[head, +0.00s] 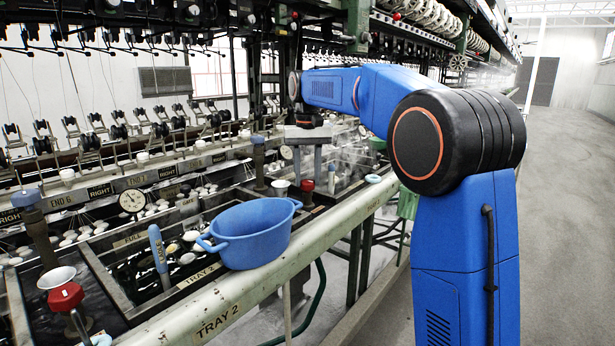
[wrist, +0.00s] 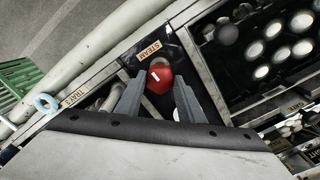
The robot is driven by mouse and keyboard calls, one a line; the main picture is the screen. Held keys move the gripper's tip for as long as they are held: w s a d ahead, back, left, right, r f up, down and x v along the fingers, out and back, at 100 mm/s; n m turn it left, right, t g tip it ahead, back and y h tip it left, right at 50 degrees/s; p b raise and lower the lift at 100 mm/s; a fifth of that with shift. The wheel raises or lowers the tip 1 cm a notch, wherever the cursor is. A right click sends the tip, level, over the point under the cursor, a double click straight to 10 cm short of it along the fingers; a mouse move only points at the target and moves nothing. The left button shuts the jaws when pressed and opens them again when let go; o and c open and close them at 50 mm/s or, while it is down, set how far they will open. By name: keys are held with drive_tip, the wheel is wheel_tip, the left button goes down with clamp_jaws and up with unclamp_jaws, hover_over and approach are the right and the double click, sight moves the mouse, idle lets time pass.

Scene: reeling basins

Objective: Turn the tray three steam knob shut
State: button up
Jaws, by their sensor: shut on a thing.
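The red steam knob (wrist: 160,77) sits beside the STEAM label (wrist: 149,50) in the wrist view, with a short white mark on its top. A TRAY 3 label (wrist: 75,96) is on the rail to its left. My gripper (wrist: 158,88) has its two grey fingers on either side of the knob and is shut on it. In the head view my gripper (head: 307,177) points straight down over the same red knob (head: 307,186), whose lower part is partly hidden by the basin rim.
A blue two-handled tub (head: 252,236) stands on the TRAY 2 rail (head: 160,335). Another red knob (head: 66,297) is at the front left. A blue-handled tool (head: 158,250) leans in the basin. A blue ring (wrist: 46,103) and green crate (wrist: 18,80) lie left in the wrist view. The right aisle is clear.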

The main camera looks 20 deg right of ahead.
sight(308, 181)
drive_tip(key=shift+m, duration=0.4)
drive_tip(key=o, duration=1.1)
drive_tip(key=shift+c, duration=0.2)
wheel_tip(308, 181, up, 17)
drive_tip(key=shift+r, duration=0.2)
